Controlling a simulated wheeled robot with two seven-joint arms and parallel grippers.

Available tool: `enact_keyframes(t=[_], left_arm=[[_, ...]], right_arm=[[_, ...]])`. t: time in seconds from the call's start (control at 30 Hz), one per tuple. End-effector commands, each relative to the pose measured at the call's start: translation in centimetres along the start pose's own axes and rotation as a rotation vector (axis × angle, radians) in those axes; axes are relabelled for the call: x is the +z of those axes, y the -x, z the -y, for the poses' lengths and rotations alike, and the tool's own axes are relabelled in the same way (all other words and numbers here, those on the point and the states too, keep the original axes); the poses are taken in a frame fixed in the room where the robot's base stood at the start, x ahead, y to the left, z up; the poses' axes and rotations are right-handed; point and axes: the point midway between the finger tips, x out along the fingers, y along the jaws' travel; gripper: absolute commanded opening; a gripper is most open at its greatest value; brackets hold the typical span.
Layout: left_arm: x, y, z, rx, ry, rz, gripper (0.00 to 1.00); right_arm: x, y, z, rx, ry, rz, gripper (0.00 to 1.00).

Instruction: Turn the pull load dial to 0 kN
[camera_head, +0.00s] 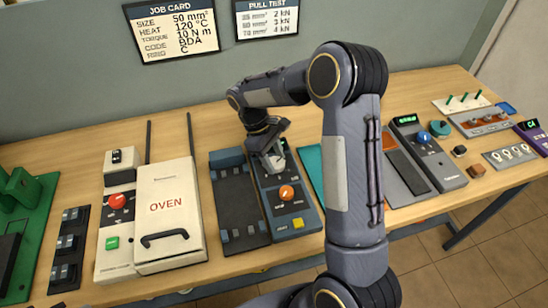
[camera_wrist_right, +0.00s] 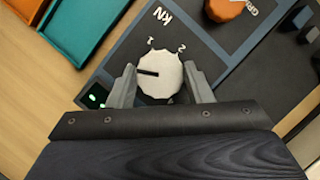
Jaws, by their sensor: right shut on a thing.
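The pull load dial (camera_wrist_right: 160,85) is a white scalloped knob on a dark panel, in the right wrist view. Its black pointer line points left, toward one finger. The marks 1 and 2 and the letters kN show beyond the knob; no 0 is visible. My right gripper (camera_wrist_right: 161,85) is shut on the dial, one finger on each side. In the head view my right gripper (camera_head: 273,158) is at the upper part of the pull tester (camera_head: 302,218), and the dial is mostly hidden there. My left gripper is not in view.
The tester also has an orange knob (camera_head: 286,192) and a yellow button (camera_head: 298,223). A dark bed (camera_head: 238,200) lies left of it, then the oven (camera_head: 168,240). A teal tray (camera_wrist_right: 82,25) lies beside it. A pull test card (camera_head: 267,19) hangs on the wall.

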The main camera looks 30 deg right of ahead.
Motion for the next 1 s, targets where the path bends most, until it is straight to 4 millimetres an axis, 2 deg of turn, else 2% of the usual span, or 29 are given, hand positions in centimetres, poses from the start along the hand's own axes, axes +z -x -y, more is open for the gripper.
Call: enact_keyframes(t=[0.03, 0.07, 0.2, 0.57, 1.0], left_arm=[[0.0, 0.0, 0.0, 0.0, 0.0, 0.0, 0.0], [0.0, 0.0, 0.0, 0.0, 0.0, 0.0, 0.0], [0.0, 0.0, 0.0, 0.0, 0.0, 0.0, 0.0], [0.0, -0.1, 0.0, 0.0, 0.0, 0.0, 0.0], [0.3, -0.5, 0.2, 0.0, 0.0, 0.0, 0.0]], right_arm=[[0.0, 0.1, 0.0, 0.002, 0.003, -0.001, 0.23], [0.0, 0.1, 0.0, 0.002, 0.003, -0.001, 0.49], [0.0, 0.0, 0.0, 0.001, 0.002, -0.001, 0.67], [0.0, 0.6, 0.0, 0.001, 0.0, -0.001, 0.67], [-0.1, 7.1, 0.0, 0.002, 0.001, -0.002, 0.67]])
